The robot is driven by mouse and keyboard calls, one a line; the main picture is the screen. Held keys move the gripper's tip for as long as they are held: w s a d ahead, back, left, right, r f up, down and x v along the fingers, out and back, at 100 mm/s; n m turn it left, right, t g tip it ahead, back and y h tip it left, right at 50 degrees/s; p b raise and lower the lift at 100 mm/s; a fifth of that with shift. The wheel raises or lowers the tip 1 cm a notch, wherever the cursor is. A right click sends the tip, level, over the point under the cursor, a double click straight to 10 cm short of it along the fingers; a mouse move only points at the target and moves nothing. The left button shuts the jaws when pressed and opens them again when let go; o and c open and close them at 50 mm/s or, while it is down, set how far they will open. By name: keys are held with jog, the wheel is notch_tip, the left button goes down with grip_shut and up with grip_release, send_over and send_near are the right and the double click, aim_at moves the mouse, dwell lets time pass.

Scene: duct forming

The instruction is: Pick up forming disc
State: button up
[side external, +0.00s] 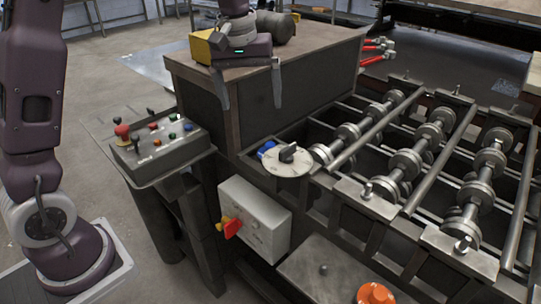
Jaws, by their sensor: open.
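A flat, pale grey disc (272,168) with a dark knob at its centre lies at the near left end of the roller machine, beside the large dark housing. It looks like the forming disc. A small blue part (266,148) shows at its back left edge. My gripper (251,106) hangs in front of the housing, above and to the left of the disc. Its two dark fingers point down, spread wide apart with nothing between them. The gripper is apart from the disc.
The dark housing (320,85) stands behind the disc. Rows of metal rollers (403,165) and rails fill the right. A control box (158,148) with coloured buttons stands at left. A pale switch box (255,220) with a red handle is below; an orange object (375,294) sits lower right.

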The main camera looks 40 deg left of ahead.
aim_at(270, 144)
jog(key=w+a+f+n, duration=0.1)
jog(key=w+f, duration=0.1)
jog(key=f, duration=0.2)
jog(key=w+a+f+n+g, duration=0.1)
jog(key=w+f, duration=0.2)
jog(key=f, duration=0.1)
jog(key=w+a+f+n, duration=0.1)
jog(key=w+f, duration=0.2)
jog(key=shift+w+a+f+g, duration=0.2)
jog(key=shift+f+g, duration=0.1)
jog(key=shift+f, duration=0.1)
jog(key=f, duration=0.7)
jog(key=shift+w+d, duration=0.25)
jog(key=shift+d, duration=0.15)
jog(key=c, duration=2)
jog(key=shift+r, duration=0.15)
